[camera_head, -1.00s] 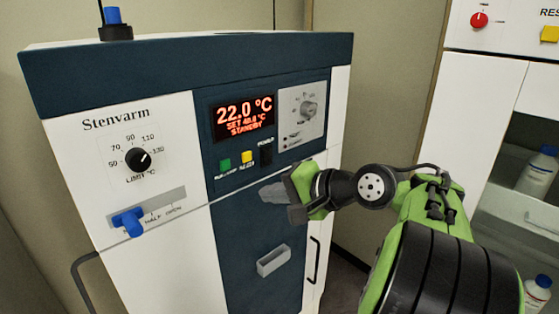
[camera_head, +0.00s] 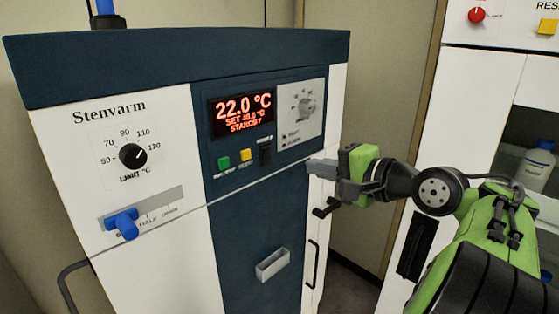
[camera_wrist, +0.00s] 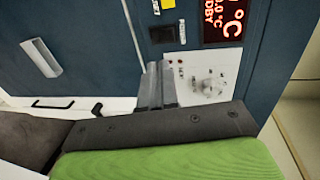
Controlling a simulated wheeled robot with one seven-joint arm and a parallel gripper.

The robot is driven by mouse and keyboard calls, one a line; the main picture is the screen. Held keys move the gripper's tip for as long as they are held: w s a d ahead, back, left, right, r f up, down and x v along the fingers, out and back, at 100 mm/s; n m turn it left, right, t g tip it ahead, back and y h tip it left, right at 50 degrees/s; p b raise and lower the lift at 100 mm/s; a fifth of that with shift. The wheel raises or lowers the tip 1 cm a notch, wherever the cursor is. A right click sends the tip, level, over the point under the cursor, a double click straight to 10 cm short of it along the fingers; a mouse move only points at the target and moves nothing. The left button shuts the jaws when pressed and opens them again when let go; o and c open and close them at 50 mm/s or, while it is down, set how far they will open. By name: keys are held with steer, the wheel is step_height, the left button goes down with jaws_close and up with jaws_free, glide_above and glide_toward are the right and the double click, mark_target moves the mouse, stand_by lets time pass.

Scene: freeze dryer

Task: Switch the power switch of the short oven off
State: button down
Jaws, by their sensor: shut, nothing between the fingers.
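The short oven (camera_head: 75,180) is a white and dark-blue cabinet marked "Stenvarm". Its power switch (camera_head: 265,156) is a small black rocker on the dark panel below the red display (camera_head: 242,114), which reads 22.0 °C and STANDBY. The switch also shows in the wrist view (camera_wrist: 163,35); which way it is tipped is too small to tell. My gripper (camera_head: 316,168) is shut and empty, right of the switch near the oven's front right edge. In the wrist view its fingertips (camera_wrist: 157,72) sit just below the switch in the picture, apparently apart from it.
Green (camera_head: 224,163) and yellow (camera_head: 246,155) buttons sit left of the switch, and a round dial (camera_head: 306,105) is above right. A limit knob (camera_head: 132,155), a blue lever (camera_head: 123,223) and a door handle (camera_head: 272,264) are also on the front. A white cabinet (camera_head: 470,110) stands at right.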

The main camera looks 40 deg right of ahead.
mark_target(269, 151)
steer(key=w, duration=0.3)
steer(key=w+b, duration=0.1)
steer(key=w, duration=0.3)
steer(key=w+f+b, duration=0.1)
steer(key=w, duration=0.2)
steer(key=shift+w+a, duration=0.15)
steer(key=shift+w+r, duration=0.1)
steer(key=shift+w, duration=0.25)
steer(key=shift+w+r+g+p, duration=0.25)
steer(key=shift+r+g+p, duration=0.2)
steer(key=shift+p, duration=0.75)
steer(key=shift+f+b, duration=0.3)
steer(key=shift+b, duration=0.05)
